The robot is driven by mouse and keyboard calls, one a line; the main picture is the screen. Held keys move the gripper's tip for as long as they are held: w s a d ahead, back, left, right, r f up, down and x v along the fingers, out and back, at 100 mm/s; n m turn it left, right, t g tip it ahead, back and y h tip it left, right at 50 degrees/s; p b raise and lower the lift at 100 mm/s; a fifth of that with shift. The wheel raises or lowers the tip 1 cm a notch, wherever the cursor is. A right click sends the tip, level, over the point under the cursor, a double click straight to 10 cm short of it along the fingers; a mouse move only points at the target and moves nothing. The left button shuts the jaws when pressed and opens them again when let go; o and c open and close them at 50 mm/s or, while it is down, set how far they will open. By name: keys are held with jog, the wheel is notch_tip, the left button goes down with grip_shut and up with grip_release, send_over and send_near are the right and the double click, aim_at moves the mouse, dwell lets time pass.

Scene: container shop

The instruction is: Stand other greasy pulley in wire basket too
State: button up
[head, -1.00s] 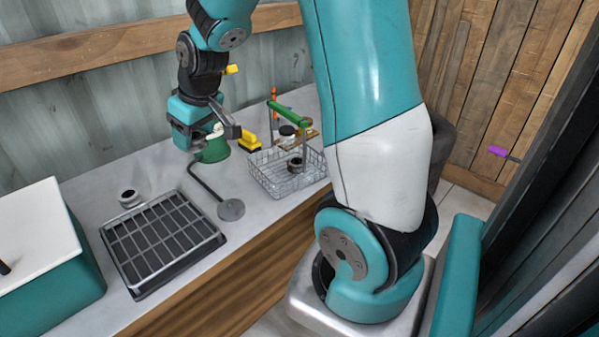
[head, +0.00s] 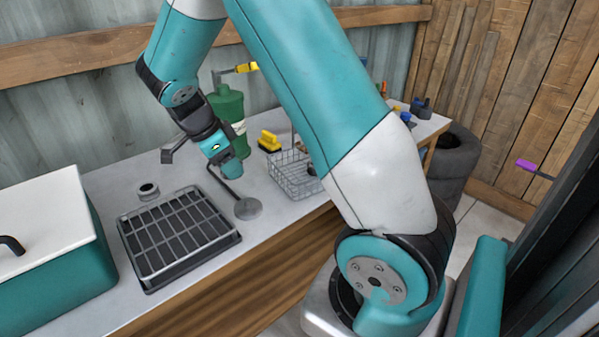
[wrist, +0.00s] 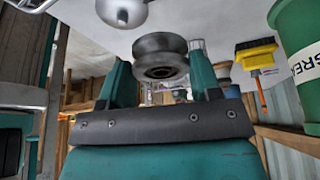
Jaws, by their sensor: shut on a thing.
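My gripper (head: 232,168) is shut on a grey grooved pulley (wrist: 160,56), which shows between the two teal fingers in the wrist view. In the head view the gripper is over the counter, left of the wire basket (head: 290,188), and the pulley in it is hard to make out. The basket stands near the counter's front edge, partly hidden by my arm. A dark thing inside it shows only in part. A small round grey and dark piece (head: 148,190) sits on the counter behind the slatted rack.
The black slatted rack (head: 178,238) and a teal box with a white lid (head: 52,235) are at the left. A green bottle (head: 231,105) and a yellow brush (head: 269,141) stand behind the basket. A round metal disc on a rod (head: 248,208) lies between rack and basket.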

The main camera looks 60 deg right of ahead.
jog(key=s+d+p, duration=0.1)
jog(key=s+d, duration=0.1)
jog(key=d, duration=0.2)
jog(key=s+d+f+p, duration=0.1)
jog(key=s+d, duration=0.1)
jog(key=d, duration=0.3)
jog(key=s+d+f+p, duration=0.1)
jog(key=s+d, duration=0.2)
jog(key=d, duration=0.2)
jog(key=shift+s+f, duration=0.1)
jog(key=shift+f, duration=2.4)
jog(key=shift+f, duration=0.1)
jog(key=o, duration=1)
jog(key=shift+c, duration=0.2)
